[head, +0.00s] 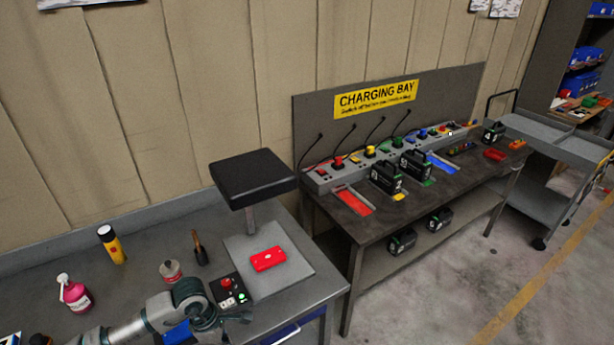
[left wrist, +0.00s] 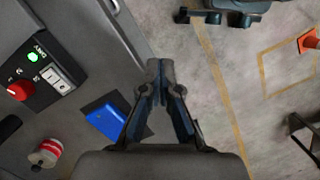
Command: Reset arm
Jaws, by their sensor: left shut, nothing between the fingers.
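My left arm comes in from the bottom left of the head view, over the front of the grey workbench (head: 60,285). My left gripper (left wrist: 160,68) shows in the left wrist view with its fingertips together and nothing between them. It hangs past the bench's front edge, with the concrete floor below. In the head view the arm's end is beside the control box (head: 233,291), and the fingers are hard to make out. The control box, with a red knob and a lit green button, also shows in the left wrist view (left wrist: 35,82). My right gripper is in neither view.
A red case (head: 268,259) lies on a grey plate under a black raised block (head: 252,178). A yellow-black bottle (head: 111,244), a pink bottle (head: 74,292) and a red-white tin (head: 171,271) stand on the bench. A charging table (head: 340,222) and grey cart (head: 520,185) are right.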

